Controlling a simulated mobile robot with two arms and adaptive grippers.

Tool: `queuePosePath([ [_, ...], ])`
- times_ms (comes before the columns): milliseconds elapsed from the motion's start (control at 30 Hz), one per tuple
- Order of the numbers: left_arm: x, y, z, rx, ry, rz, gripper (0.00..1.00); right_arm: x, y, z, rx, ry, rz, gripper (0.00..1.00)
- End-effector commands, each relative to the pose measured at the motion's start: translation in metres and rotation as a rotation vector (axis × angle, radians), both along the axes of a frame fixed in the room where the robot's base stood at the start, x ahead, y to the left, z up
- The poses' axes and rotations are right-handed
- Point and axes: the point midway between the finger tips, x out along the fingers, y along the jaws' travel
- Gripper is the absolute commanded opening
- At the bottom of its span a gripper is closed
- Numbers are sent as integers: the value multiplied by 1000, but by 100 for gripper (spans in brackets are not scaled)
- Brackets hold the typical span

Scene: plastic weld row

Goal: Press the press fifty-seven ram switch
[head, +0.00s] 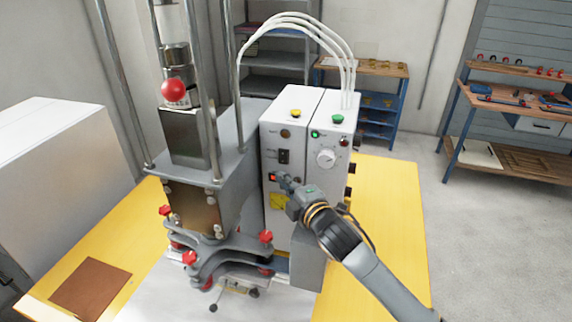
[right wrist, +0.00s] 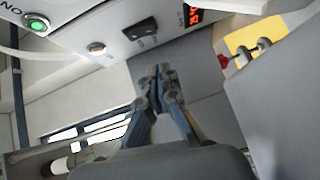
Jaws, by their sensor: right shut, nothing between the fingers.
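The press (head: 190,195) is a grey machine with upright rods and a red ball at its left. Beside it stands a white control box (head: 283,215) with a black rocker switch (head: 284,156) on its front; labels are too small to read, so I cannot tell which switch is the ram switch. The black switch also shows in the right wrist view (right wrist: 139,29). My left gripper is out of view.
A second box (head: 325,180) with a dial and lit green lamp (head: 315,134) adjoins on the right. Yellow and green buttons sit on top, with white hoses (head: 300,22) arching above. Red knobs (head: 266,237) stick out low on the press. The yellow table (head: 385,210) is clear at right.

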Motion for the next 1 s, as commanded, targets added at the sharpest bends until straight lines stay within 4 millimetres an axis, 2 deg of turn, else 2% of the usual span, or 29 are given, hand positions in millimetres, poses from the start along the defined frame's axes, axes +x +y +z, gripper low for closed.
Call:
queuePosePath([
  [100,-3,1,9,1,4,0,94,18,10,1,0,1,0,0],
  [400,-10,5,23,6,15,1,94,48,-3,-4,-1,0,0,0],
  [867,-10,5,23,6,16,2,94,52,-5,-6,0,-1,0,0],
  [1000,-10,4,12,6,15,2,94,60,-5,-12,-5,-13,0,0],
])
